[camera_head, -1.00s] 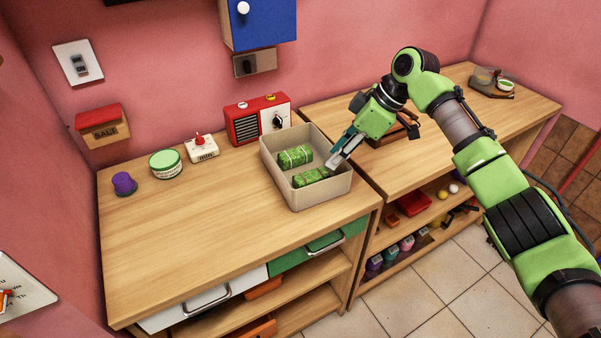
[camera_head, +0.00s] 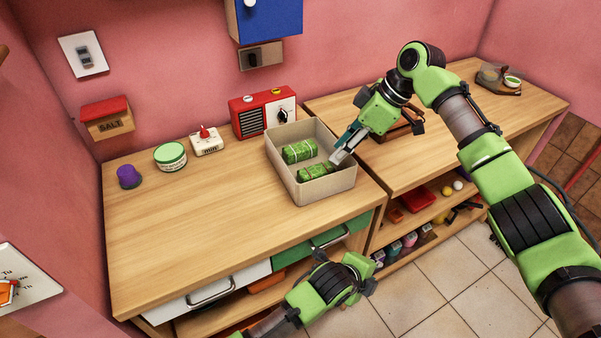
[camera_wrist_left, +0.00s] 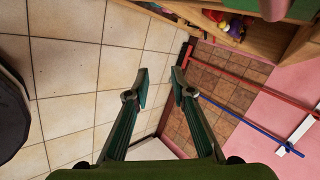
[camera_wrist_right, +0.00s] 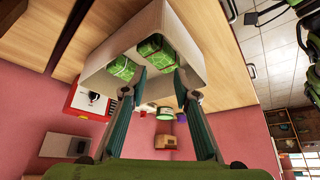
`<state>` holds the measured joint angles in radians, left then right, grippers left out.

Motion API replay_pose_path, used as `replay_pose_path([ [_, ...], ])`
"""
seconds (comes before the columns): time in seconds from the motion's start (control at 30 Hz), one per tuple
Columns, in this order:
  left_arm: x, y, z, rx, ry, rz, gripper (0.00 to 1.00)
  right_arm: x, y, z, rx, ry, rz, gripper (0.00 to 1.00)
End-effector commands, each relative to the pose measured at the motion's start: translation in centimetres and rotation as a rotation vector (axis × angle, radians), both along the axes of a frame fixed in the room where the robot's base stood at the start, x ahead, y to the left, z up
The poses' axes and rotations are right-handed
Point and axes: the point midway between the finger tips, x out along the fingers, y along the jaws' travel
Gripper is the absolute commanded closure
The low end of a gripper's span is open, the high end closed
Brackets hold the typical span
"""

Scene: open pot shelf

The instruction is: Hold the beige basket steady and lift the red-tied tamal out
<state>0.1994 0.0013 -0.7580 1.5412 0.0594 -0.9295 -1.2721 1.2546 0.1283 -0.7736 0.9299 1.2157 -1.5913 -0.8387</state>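The beige basket (camera_head: 327,190) stands on the wooden counter with two green wrapped tamales in it. The far tamal (camera_head: 299,151) shows pale ties, also in the right wrist view (camera_wrist_right: 120,67).
A red radio (camera_head: 262,112), a white timer (camera_head: 206,140), a green-lidded jar (camera_head: 170,156) and a purple thing (camera_head: 129,176) stand along the wall. The counter's left and front are clear. A second counter (camera_head: 450,105) adjoins on the right, with filled shelves below.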

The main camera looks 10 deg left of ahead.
Motion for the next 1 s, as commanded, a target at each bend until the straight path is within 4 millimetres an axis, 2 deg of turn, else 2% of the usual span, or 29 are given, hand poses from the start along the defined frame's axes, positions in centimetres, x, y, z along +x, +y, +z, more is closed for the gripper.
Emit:
replay_pose_path([
  [0.03, 0.4, -1.4, 3.2, 0.038, -0.075, -0.083, 0.78, 0.0, 0.0, 0.0, 0.000, 0.000, 0.000, 0.72],
  [0.07, 0.7, -1.8, 5.0, 0.092, -0.131, -0.142, 0.78, 0.0, 0.0, 0.0, 0.000, 0.000, 0.000, 0.72],
  [0.1, 1.2, -1.6, 6.7, 0.182, -0.197, -0.210, 0.78, 0.0, 0.0, 0.0, 0.000, 0.000, 0.000, 0.72],
  [0.17, 2.0, -0.7, 8.9, 0.335, -0.291, -0.293, 0.78, 0.0, 0.0, 0.0, 0.000, 0.000, 0.000, 0.72],
  [0.37, 4.7, 4.1, 17.3, 0.887, -0.531, -0.479, 0.78, 0.0, 0.0, 0.0, 0.000, 0.000, 0.000, 0.72],
  [0.4, 5.1, 5.4, 19.2, 1.003, -0.558, -0.495, 0.78, 0.0, 0.0, 0.0, 0.000, 0.000, 0.000, 0.72],
  [0.5, 5.9, 9.4, 23.0, 1.255, -0.559, -0.471, 0.78, 0.0, 0.0, 0.0, 0.000, 0.000, 0.000, 0.72],
  [0.6, 6.1, 13.5, 25.4, 1.391, -0.491, -0.351, 0.78, 0.0, 0.0, 0.0, 0.000, 0.000, 0.000, 0.72],
  [0.7, 5.8, 16.6, 26.4, 1.403, -0.410, -0.169, 0.78, 0.0, 0.0, 0.0, 0.000, 0.000, 0.000, 0.72],
  [0.83, 5.4, 18.6, 26.9, 1.381, -0.361, -0.019, 0.78, 0.0, 0.0, 0.0, 0.000, 0.000, 0.000, 0.72],
  [1.0, 5.7, 19.7, 26.9, 1.372, -0.344, 0.043, 0.78, 0.0, 0.0, 0.0, 0.000, 0.000, 0.000, 0.72],
])
